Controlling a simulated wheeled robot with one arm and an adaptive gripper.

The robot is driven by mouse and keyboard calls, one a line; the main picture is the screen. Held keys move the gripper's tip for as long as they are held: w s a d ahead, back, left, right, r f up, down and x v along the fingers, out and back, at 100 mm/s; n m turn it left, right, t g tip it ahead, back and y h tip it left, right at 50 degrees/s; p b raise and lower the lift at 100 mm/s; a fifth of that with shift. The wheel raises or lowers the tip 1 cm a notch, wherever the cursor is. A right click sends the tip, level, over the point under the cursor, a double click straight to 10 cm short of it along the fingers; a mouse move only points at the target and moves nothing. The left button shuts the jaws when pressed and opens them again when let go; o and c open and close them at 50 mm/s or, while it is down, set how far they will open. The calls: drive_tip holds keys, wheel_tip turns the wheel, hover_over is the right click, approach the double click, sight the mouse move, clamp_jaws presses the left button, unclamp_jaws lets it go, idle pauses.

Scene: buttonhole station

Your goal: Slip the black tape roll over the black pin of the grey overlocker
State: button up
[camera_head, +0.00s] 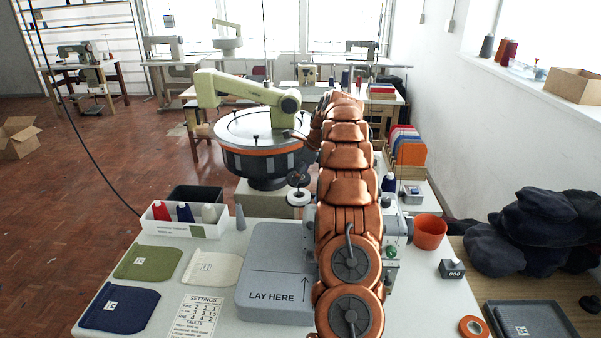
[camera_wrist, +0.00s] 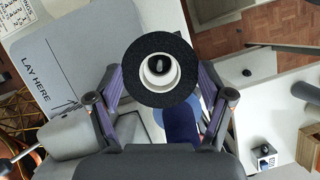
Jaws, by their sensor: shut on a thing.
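The black tape roll (camera_wrist: 160,99), a black ring with a white core, is between the two purple-padded fingers of my gripper (camera_wrist: 160,78), which is shut on it. Through its hole a dark oval, seemingly the black pin (camera_wrist: 158,65), shows near the middle against white. In the head view the dark roll (camera_head: 298,177) appears just left of my arm, above a white round part with a dark centre (camera_head: 299,198); they look apart. The grey overlocker (camera_head: 396,228) stands mostly hidden behind my copper arm. My fingers cannot be made out in the head view.
A grey "LAY HERE" plate (camera_head: 275,262) lies left of the overlocker. A thread tray (camera_head: 185,228) and a grey cone (camera_head: 240,217) stand farther left. An orange cup (camera_head: 430,232) and a small grey box (camera_head: 452,268) are right. A dark blue spool (camera_wrist: 183,125) shows below the roll.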

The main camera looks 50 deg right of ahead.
drive_tip(key=shift+f+b, duration=0.4)
drive_tip(key=shift+f, duration=2)
drive_tip(key=o, duration=0.9)
drive_tip(key=v, duration=1.2)
